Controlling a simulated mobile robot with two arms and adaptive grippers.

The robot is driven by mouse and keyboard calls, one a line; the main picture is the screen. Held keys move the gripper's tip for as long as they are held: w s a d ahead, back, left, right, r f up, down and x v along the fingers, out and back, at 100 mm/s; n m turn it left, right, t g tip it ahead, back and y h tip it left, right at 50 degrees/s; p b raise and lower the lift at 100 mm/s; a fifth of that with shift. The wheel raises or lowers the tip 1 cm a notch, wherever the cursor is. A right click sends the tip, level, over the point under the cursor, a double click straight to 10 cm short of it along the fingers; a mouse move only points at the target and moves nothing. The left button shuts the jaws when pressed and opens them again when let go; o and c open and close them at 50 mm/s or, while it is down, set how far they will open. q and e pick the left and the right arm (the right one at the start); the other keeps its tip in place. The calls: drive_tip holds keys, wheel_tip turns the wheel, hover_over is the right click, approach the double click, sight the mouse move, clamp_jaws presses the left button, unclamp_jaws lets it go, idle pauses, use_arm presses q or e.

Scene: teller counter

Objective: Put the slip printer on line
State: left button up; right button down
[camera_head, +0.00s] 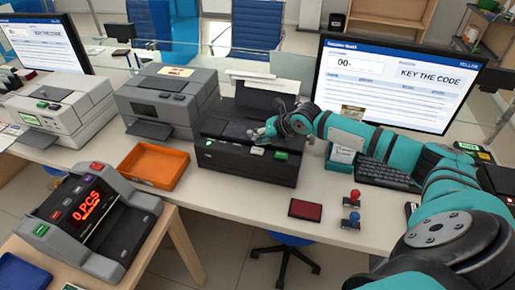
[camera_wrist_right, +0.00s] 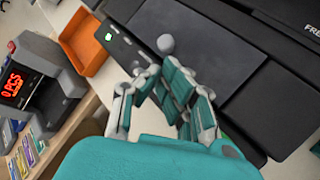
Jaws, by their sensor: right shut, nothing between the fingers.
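The black slip printer (camera_head: 231,158) stands on the counter in the middle of the head view, with white paper standing at its back. A small green light (camera_head: 208,143) is lit on the left of its front panel. A pale button (camera_head: 257,151) and a green button (camera_head: 281,155) are further right. My right gripper (camera_head: 262,134) is shut and empty, over the printer's front top edge near the pale button. I cannot tell whether it touches. In the right wrist view the fingers (camera_wrist_right: 152,82) are over the printer (camera_wrist_right: 262,95), hiding part of its panel. My left gripper is not in view.
An orange tray (camera_head: 153,184) and a grey printer (camera_head: 167,97) are left of the slip printer. A monitor (camera_head: 392,85) and keyboard (camera_head: 383,174) are right. A note counter (camera_head: 93,222) shows 0 PCS.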

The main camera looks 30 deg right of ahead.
sight(259, 149)
wheel_tip(259, 149, up, 4)
drive_tip(key=p, duration=0.3)
drive_tip(key=shift+r, duration=0.15)
idle(0.6)
